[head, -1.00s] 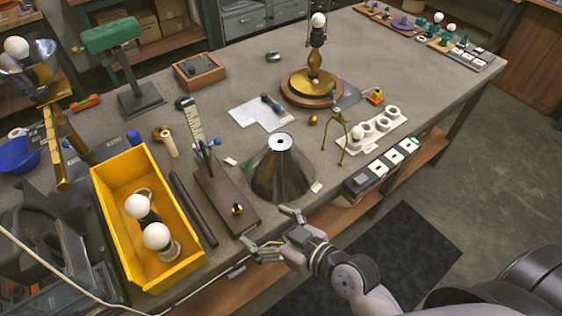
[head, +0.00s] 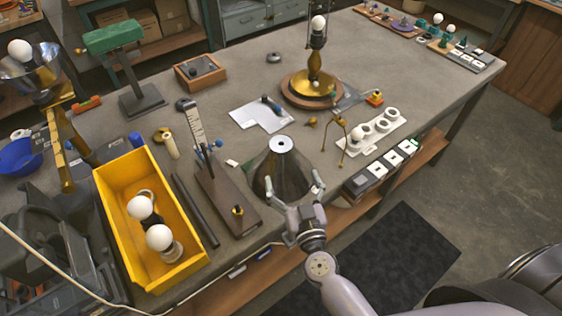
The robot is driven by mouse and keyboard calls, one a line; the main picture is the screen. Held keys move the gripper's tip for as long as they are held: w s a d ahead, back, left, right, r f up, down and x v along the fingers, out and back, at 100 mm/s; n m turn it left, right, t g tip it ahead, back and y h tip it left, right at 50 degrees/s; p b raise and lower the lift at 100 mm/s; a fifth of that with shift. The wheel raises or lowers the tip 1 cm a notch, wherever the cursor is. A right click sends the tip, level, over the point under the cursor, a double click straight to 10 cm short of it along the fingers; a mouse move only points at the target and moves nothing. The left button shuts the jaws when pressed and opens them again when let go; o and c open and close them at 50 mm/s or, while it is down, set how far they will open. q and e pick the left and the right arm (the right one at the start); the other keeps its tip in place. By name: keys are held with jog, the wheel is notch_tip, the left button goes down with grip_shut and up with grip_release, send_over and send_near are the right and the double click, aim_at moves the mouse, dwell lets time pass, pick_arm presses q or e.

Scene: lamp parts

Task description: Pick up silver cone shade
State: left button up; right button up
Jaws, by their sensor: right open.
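The silver cone shade (head: 281,160) stands upright near the front edge of the workbench, its narrow top with a white ring and dark hole facing up. My right gripper (head: 293,186) is open at the near side of the shade, its two fingers spread in front of the lower part of the cone. I cannot tell whether the fingers touch it. The gripper hides part of the shade's lower front. My left gripper is not in view.
A yellow bin (head: 112,191) with white bulbs stands at left. A dark wooden block (head: 226,203) with a brass knob lies left of the shade. A brass lamp on a round base (head: 313,92) stands behind. White sockets (head: 373,132) and switch boxes (head: 365,180) are to the right.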

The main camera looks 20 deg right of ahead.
aim_at(278, 137)
jog(key=w, duration=1.2)
jog(key=shift+w+d+f, duration=0.1)
jog(key=shift+w+d, duration=0.1)
jog(key=shift+d, duration=0.15)
jog(key=shift+s, duration=0.1)
jog(key=shift+c, duration=0.6)
grip_shut()
